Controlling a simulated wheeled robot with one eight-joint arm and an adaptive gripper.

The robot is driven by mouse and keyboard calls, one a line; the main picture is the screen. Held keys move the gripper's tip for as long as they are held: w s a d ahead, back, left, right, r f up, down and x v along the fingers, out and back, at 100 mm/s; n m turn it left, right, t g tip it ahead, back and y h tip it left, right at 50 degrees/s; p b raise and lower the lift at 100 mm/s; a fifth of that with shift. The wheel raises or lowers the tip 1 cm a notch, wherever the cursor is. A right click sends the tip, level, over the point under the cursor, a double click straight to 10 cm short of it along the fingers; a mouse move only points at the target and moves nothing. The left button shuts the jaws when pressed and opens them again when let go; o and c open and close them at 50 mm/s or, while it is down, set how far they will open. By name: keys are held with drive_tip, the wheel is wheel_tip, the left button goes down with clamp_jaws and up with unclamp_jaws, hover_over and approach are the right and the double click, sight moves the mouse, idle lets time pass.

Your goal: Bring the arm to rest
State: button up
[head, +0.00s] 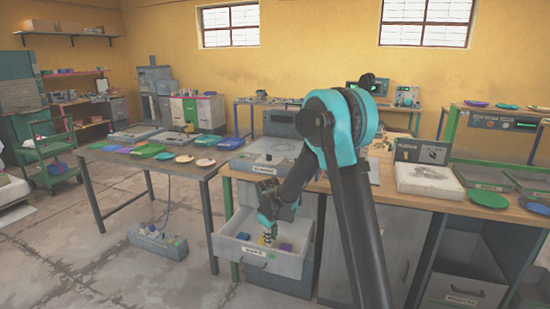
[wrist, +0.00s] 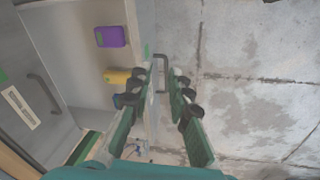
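My arm reaches forward and down in the head view. My gripper (head: 268,238) points down at the pulled-out white drawer (head: 232,248) under the wooden bench. In the wrist view my gripper (wrist: 160,82) is open, with a gap between its two green fingers and nothing held in it. The drawer's front wall and its dark handle (wrist: 161,60) show between and beyond the fingers. The drawer interior lies to the left of the fingers. I cannot tell whether a finger touches the wall.
In the drawer lie a purple block (wrist: 110,37), a yellow block (wrist: 117,76) and a blue piece partly hidden by a finger. The wooden bench (head: 400,190) stands over the drawer. A grey power box (head: 158,243) sits on the floor at left. Floor (wrist: 250,70) right of the drawer is clear.

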drive_tip(key=s+d+r+m, duration=0.3)
drive_tip(key=s+d, duration=0.4)
drive_tip(key=s+d+r+m, duration=0.3)
drive_tip(key=s+d+r, duration=0.1)
drive_tip(key=s+d, duration=0.25)
drive_tip(key=s+d+f+m+t, duration=0.1)
drive_tip(key=s+d+m, duration=0.1)
drive_tip(key=s, duration=0.5)
drive_tip(key=s+d+f+m, duration=0.1)
drive_tip(key=s+d+m, duration=0.2)
drive_tip(key=s+d, duration=0.2)
drive_tip(key=s, duration=0.2)
drive_tip(key=shift+s+d+t, duration=0.3)
drive_tip(key=shift+s+t, duration=0.05)
drive_tip(key=shift+t, duration=0.05)
